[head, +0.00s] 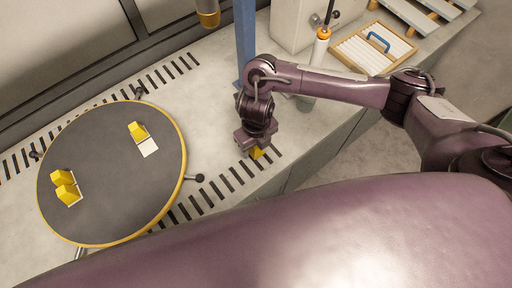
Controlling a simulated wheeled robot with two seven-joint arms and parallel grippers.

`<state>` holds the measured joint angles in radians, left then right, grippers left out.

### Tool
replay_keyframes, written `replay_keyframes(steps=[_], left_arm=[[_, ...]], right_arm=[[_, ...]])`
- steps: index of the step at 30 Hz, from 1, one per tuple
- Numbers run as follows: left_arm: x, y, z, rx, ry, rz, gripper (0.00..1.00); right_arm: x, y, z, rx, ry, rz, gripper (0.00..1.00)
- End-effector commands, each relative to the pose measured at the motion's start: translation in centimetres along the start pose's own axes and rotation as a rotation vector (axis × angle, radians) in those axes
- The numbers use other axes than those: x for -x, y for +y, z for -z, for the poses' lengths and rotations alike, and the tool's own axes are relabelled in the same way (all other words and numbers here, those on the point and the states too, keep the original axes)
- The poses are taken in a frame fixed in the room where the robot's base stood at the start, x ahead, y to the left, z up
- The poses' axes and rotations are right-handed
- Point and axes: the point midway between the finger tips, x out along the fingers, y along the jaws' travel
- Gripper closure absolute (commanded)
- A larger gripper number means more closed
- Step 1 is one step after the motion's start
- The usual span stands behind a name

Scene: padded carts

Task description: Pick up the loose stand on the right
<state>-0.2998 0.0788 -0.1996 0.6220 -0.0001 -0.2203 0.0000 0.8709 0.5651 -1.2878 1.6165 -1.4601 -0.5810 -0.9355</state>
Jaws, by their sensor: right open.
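My left gripper is not in view.
A blue post (245,40) rises behind my right gripper. A blue-handled ribbed tray (355,52) lies at back right.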

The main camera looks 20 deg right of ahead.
Motion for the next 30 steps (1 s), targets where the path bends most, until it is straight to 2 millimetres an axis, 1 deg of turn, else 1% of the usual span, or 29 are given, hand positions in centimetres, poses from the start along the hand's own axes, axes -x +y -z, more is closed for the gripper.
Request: replay_keyframes(steps=[1, 11, 19, 23, 26, 30], left_arm=[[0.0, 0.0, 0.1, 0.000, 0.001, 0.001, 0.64], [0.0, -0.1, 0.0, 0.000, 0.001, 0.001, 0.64], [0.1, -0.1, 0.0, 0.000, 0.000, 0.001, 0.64], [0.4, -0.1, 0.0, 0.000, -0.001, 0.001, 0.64], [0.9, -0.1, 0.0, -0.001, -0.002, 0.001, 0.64], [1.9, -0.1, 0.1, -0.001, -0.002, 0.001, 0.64]], right_arm=[[0.0, 0.0, 0.0, 0.000, 0.000, 0.000, 0.46], [0.0, 0.0, 0.0, 0.000, 0.000, 0.000, 0.89], [0.2, 0.0, 0.0, 0.001, -0.001, 0.000, 0.90], [0.9, 0.0, -0.1, 0.003, -0.004, 0.001, 0.90], [2.1, 0.0, -0.2, 0.002, -0.006, 0.001, 0.90], [4.6, 0.0, -0.2, 0.004, -0.007, 0.002, 0.90]])
